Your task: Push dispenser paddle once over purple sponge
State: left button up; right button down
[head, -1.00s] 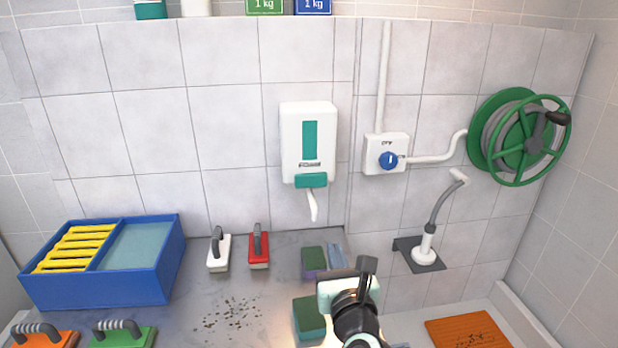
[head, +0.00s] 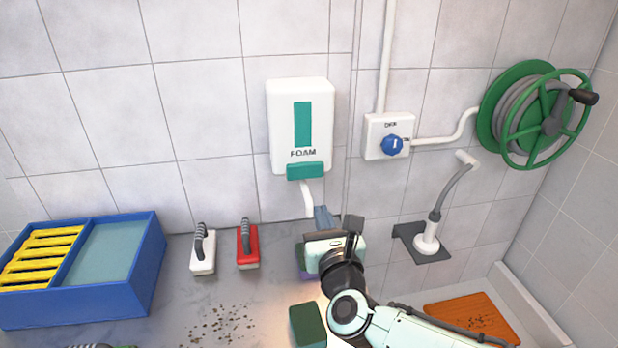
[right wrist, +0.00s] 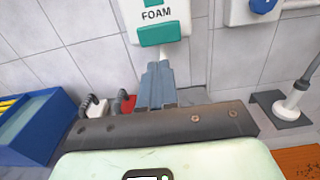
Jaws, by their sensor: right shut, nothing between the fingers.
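The white foam dispenser (head: 301,110) hangs on the tiled wall, with its green paddle (head: 305,171) at the bottom and a white spout (head: 307,200) below. The paddle also shows in the right wrist view (right wrist: 163,34). My right gripper (head: 322,214) is shut and empty. Its blue-grey fingers (right wrist: 157,78) point up at the wall, just below the paddle and beside the spout in the head view; I see no clear contact. The purple sponge (head: 300,257), with a green top, lies on the counter below the spout, mostly hidden by my gripper.
A green sponge (head: 308,325) lies nearer me. A white brush (head: 203,252) and a red brush (head: 248,247) stand left of the sponges. A blue bin (head: 140,290) is at far left. A valve box (head: 388,136), hose reel (head: 535,115) and shower-like stand (head: 428,240) are at right.

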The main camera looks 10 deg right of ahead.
aim_at(307, 171)
jog(key=w+p, duration=0.4)
jog(key=w, duration=1)
pick_arm(q)
jog(key=r, duration=0.2)
jog(key=w+r, duration=0.1)
jog(key=r, duration=0.1)
jog(key=shift+w+r, duration=0.15)
jog(key=shift+r, duration=0.15)
pick_arm(e)
jog(key=shift+w+f, duration=0.1)
jog(key=shift+w+b, duration=0.3)
jog(key=shift+b, duration=0.1)
jog(key=shift+w, duration=0.35)
pick_arm(q)
jog(key=shift+w+f, duration=0.1)
jog(key=shift+f, duration=0.8)
pick_arm(e)
jog(key=shift+d, duration=0.1)
